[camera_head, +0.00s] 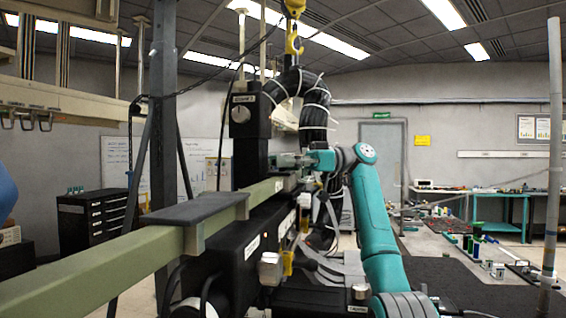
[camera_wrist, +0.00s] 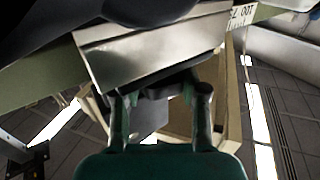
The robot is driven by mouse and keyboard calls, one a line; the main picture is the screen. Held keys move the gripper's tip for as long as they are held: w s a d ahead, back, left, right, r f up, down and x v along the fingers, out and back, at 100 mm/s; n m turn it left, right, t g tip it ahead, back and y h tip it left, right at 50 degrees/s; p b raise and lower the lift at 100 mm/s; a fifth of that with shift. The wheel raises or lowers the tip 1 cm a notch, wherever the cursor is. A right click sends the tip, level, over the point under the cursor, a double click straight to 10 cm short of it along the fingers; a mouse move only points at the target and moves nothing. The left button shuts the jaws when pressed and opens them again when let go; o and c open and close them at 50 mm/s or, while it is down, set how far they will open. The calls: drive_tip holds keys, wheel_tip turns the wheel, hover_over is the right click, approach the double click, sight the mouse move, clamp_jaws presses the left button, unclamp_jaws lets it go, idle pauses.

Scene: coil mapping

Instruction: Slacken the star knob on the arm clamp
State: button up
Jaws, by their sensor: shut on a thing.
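The arm clamp is a bare metal block (camera_wrist: 150,45) across the green beam in the wrist view. Under it, a dark part that looks like the star knob (camera_wrist: 158,91) sits between the two fingers of my gripper (camera_wrist: 160,96). The fingers are shut on it, one on each side; its lobes are mostly hidden in shadow. In the head view my gripper (camera_head: 288,160) reaches left to the far part of the green beam (camera_head: 265,192), by the black column. The knob cannot be made out there.
The green beam runs from the near left with a dark pad (camera_head: 195,208) on top. A black upright housing (camera_head: 250,125) and a thick cable loop (camera_head: 315,105) stand close to my gripper. Black boxes with cables (camera_head: 240,245) lie below. A bench (camera_head: 455,255) is at right.

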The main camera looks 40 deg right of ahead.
drive_tip(key=shift+g, duration=0.3)
drive_tip(key=o, duration=1.2)
drive_tip(key=shift+c, duration=0.2)
drive_tip(key=v, duration=1.2)
drive_tip(key=shift+f, duration=0.15)
drive_tip(key=shift+s, duration=0.1)
